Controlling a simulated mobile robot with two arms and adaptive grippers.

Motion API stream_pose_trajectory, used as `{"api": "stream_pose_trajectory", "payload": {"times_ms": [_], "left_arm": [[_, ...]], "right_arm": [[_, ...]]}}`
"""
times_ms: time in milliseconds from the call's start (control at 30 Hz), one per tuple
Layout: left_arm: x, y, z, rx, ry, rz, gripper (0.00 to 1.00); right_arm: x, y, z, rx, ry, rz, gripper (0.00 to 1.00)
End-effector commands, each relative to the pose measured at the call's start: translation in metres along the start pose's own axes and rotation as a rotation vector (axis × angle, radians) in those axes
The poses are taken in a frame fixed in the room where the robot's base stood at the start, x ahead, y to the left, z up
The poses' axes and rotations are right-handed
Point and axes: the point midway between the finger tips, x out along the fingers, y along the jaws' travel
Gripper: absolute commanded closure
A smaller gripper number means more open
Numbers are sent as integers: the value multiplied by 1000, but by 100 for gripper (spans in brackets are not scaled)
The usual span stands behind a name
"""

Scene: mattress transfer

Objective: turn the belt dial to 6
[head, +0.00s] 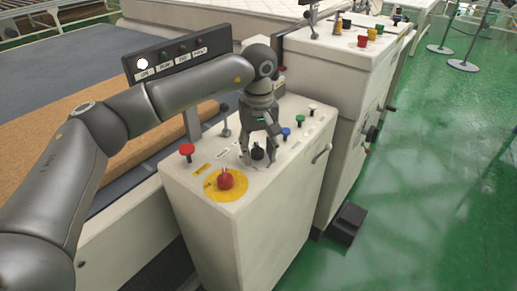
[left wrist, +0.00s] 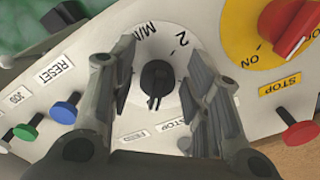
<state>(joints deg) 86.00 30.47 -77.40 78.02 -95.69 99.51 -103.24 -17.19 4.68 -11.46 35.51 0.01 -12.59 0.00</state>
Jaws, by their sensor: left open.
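The belt dial is a small black knob (left wrist: 157,82) on a white round scale in the left wrist view. Of the scale, "MIN" and "2" can be read; the side towards my gripper is hidden by the fingers. In the head view the black dial (head: 258,153) sits on the white control cabinet (head: 240,240). My left gripper (head: 259,158) points down over the dial. Its two fingers are open, one on each side of the knob, in the left wrist view (left wrist: 158,95). No contact with the knob can be made out. My right gripper is not in view.
A red rotary switch (head: 225,180) on a yellow plate and a red mushroom button (head: 187,150) stand near the dial. Blue (head: 286,133) and green (head: 299,119) buttons are to the right. An indicator panel (head: 178,54) rises behind.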

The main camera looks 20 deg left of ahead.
Motion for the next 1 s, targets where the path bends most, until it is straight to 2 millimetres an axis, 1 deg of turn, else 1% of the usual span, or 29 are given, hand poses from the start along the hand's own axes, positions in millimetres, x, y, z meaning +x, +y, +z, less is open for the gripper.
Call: {"api": "stream_pose_trajectory", "payload": {"times_ms": [67,167,267,500,633,700,800,1000], "left_arm": [[-2,0,0,0,0,0,56],[-12,1,0,0,2,2,56],[-30,1,0,1,2,2,56],[-81,1,0,-1,3,2,56],[-103,1,0,1,1,2,56],[-111,1,0,0,1,2,56],[-118,0,0,0,0,1,56],[-120,0,0,0,0,0,56]], "right_arm": [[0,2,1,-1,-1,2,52],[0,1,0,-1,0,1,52],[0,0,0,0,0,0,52],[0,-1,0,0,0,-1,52],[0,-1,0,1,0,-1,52],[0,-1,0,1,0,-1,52],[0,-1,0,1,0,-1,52],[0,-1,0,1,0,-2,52]]}}
